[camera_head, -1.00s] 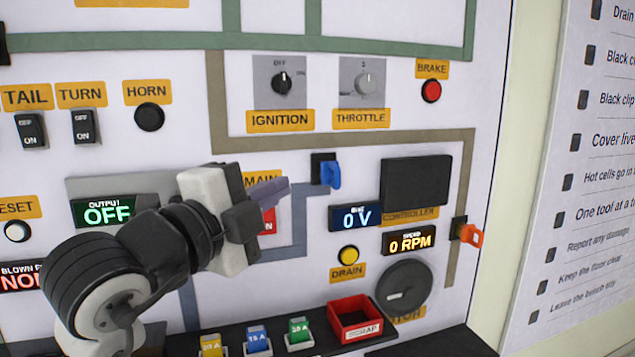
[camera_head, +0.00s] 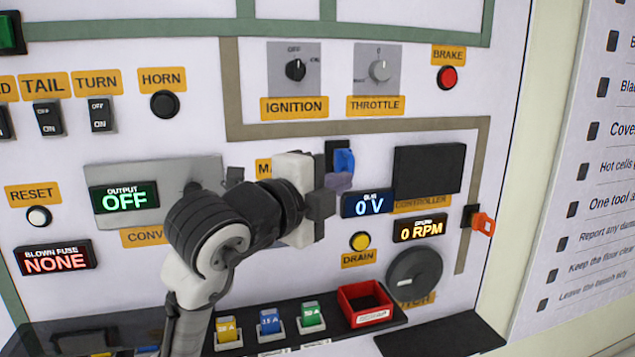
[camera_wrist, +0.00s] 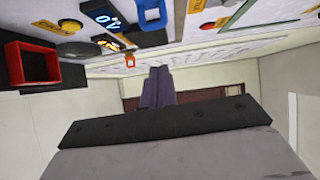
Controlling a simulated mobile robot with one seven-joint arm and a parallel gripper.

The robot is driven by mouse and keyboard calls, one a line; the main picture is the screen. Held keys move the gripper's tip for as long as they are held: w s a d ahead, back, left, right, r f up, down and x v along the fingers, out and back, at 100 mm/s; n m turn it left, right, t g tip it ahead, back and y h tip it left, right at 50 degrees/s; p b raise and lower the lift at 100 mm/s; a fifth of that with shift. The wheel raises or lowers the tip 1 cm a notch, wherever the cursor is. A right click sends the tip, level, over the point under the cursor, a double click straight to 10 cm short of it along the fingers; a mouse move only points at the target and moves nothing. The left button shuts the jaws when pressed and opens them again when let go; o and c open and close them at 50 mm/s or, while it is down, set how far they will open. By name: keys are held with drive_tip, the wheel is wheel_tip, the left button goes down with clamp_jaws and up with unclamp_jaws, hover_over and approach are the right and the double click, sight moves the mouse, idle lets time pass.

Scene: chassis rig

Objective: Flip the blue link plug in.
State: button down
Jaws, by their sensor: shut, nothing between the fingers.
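The blue plug also shows at the top of the wrist view (camera_wrist: 150,12). My gripper (camera_head: 340,181) is shut and empty, with its purple-grey fingertips just below the plug in the head view. I cannot tell whether they touch it. In the wrist view the closed fingertips (camera_wrist: 157,86) point along the panel, apart from the plug in the picture.
The bus display (camera_head: 367,204) reads 0 V and the speed display (camera_head: 420,230) 0 RPM. An orange plug (camera_head: 484,224) is at the right. A red scrap bin (camera_head: 366,304) and several coloured fuses stand on the ledge below. The yellow drain button (camera_head: 360,241) is below the plug.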

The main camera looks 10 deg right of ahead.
drive_tip(key=w+d+p, duration=0.1)
drive_tip(key=w+d, duration=0.2)
drive_tip(key=w, duration=0.2)
drive_tip(key=shift+w+f+p, duration=0.2)
drive_tip(key=shift+w+p, duration=0.1)
drive_tip(key=shift+w, duration=0.1)
drive_tip(key=w, duration=0.2)
drive_tip(key=shift+w+r, duration=0.1)
drive_tip(key=shift+w, duration=0.25)
